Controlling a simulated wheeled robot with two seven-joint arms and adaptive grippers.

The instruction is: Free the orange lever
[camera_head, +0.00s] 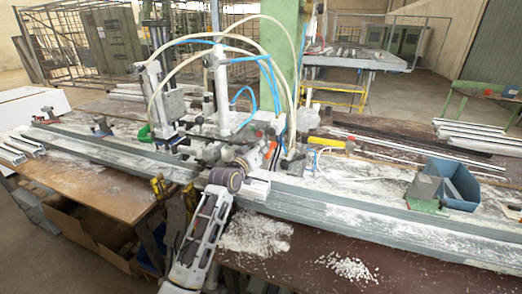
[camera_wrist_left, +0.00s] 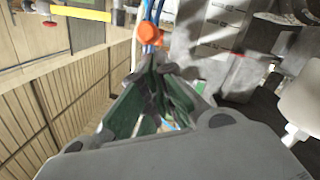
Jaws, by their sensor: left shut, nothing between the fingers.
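The orange lever (camera_wrist_left: 148,36) shows in the left wrist view as a rounded orange end, just beyond my left fingertips (camera_wrist_left: 154,68). The fingers are shut with nothing between them. I cannot tell whether the tips touch the lever. In the head view my left arm reaches up from the bottom to the clamp machine (camera_head: 220,90), and my left gripper (camera_head: 272,138) is at its right side. There a small orange patch (camera_head: 269,146) shows beside the gripper, partly hidden by it. My right gripper is not in view.
Blue and pale hoses arch over the machine around the gripper. Long grey profiles (camera_head: 385,225) run along the bench on both sides. A blue bin (camera_head: 462,188) stands at the right. White chips (camera_head: 255,235) lie on the front of the bench. A green column (camera_head: 285,40) rises behind.

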